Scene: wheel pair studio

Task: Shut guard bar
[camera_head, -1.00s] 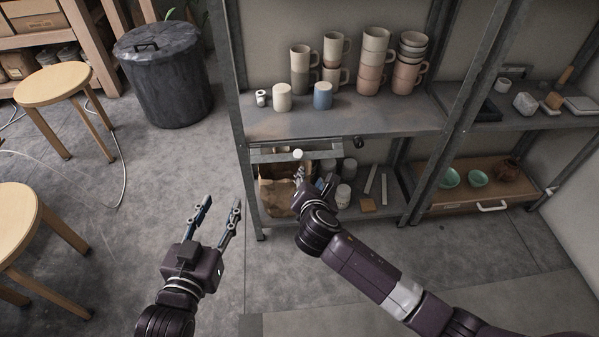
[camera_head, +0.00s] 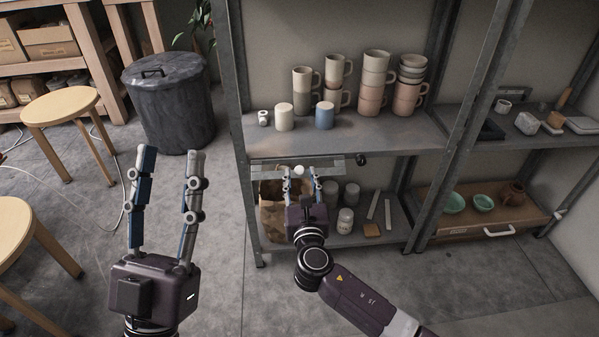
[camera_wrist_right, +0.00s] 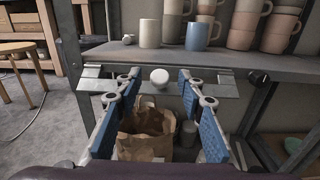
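The guard bar (camera_head: 268,172) is a flat grey metal strip under the front of the upper shelf, with a white round knob (camera_head: 299,170). In the right wrist view the bar (camera_wrist_right: 221,86) runs across, and its knob (camera_wrist_right: 159,77) sits between my fingers. My right gripper (camera_head: 301,178) is open and faces the bar, one finger on each side of the knob. It also shows in the right wrist view (camera_wrist_right: 159,84); I see no clear contact with the knob. My left gripper (camera_head: 170,155) is open and empty, over the floor left of the rack.
A paper bag (camera_head: 270,215) and jars (camera_head: 345,220) stand on the lower shelf behind the bar. Mugs and cups crowd the upper shelf (camera_head: 330,137). A dark knob (camera_head: 361,159) is right of the bar. Stools (camera_head: 65,100) and a dark bin (camera_head: 172,105) stand left.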

